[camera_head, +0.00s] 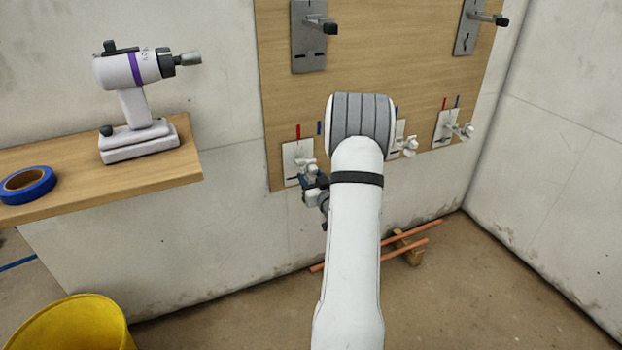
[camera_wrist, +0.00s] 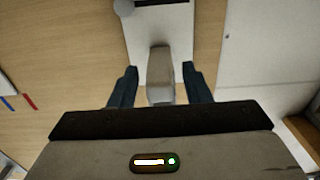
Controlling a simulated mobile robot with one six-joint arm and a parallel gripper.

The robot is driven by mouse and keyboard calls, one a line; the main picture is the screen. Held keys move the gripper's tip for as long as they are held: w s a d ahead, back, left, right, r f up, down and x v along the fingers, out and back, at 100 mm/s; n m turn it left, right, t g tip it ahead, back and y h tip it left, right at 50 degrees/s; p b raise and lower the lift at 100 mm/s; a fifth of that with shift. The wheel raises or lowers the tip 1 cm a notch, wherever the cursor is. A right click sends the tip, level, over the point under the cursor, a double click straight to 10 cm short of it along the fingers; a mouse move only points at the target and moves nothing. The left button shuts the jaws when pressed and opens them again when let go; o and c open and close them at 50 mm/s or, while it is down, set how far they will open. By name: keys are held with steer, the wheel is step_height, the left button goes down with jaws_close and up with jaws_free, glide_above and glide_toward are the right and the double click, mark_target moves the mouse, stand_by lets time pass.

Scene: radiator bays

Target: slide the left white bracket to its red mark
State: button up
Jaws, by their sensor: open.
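The left white bracket (camera_head: 308,166) sticks out from its white plate (camera_head: 291,152) low on the wooden board, partly hidden by my gripper. Its red mark (camera_head: 298,131) is above the plate's left side, with a blue mark (camera_head: 320,128) to the right. My gripper (camera_head: 316,186) is at the bracket, partly hidden behind my arm. In the wrist view, the bracket's pale tab (camera_wrist: 160,70) lies between my open fingers (camera_wrist: 161,88), with a gap on each side. The red mark for this bracket does not show in the wrist view.
Two more white brackets, middle (camera_head: 408,146) and right (camera_head: 462,131), are along the board (camera_head: 400,60). Grey plates with black-tipped pegs (camera_head: 318,25) are above. A shelf (camera_head: 160,178) holds a white-purple tool (camera_head: 135,80) and blue tape (camera_head: 28,184). Copper pipes (camera_head: 415,245) lie below.

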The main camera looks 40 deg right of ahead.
steer(key=shift+w+d, duration=0.15)
steer(key=shift+w, duration=0.5)
jaws_close()
